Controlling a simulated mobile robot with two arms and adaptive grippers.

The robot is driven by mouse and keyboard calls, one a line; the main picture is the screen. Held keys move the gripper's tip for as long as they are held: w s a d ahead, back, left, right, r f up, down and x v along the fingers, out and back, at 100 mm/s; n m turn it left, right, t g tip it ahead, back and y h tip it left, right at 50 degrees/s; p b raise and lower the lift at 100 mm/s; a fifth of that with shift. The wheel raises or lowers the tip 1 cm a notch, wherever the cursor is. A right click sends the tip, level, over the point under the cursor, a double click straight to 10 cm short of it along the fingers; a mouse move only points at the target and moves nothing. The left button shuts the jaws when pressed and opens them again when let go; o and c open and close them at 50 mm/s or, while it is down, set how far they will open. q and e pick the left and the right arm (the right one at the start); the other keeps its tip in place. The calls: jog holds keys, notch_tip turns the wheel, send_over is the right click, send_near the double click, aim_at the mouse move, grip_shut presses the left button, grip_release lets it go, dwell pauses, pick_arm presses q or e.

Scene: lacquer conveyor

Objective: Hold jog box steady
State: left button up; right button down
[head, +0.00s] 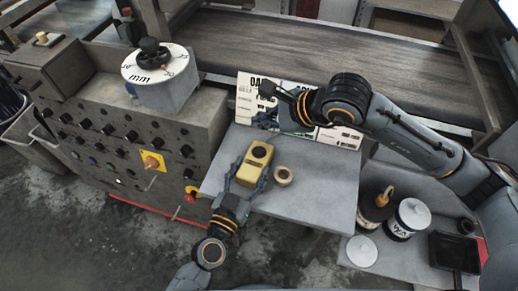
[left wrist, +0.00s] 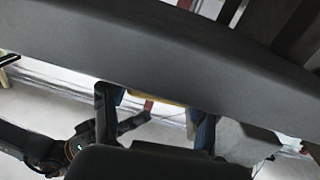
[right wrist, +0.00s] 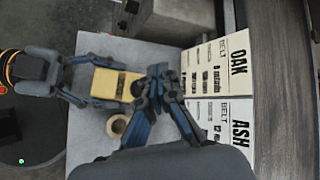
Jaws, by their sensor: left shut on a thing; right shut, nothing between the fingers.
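The yellow jog box (head: 259,158) with a round black button on top is at the left part of a grey table. My left gripper (head: 247,178) is shut on it, one finger along each side. Whether the box rests on the table or is slightly lifted I cannot tell. In the right wrist view the box (right wrist: 104,82) shows between the left fingers. In the left wrist view only a thin yellow strip of it (left wrist: 172,102) shows. My right gripper (head: 272,92) is shut and empty, above the table in front of the printed cards; it also shows in the right wrist view (right wrist: 158,75).
A tan tape roll (head: 283,176) sits right of the box. OAK and ASH cards (head: 246,98) stand at the table's back edge, before a conveyor (head: 290,45). A control cabinet (head: 130,110) with a dial is on the left. Cans (head: 408,218) stand at the right.

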aim_at(262, 153)
jog(key=shift+f, duration=4)
jog(key=shift+f, duration=0.4)
jog(key=shift+f, duration=0.4)
jog(key=shift+r, duration=0.8)
jog(key=shift+r, duration=2.55)
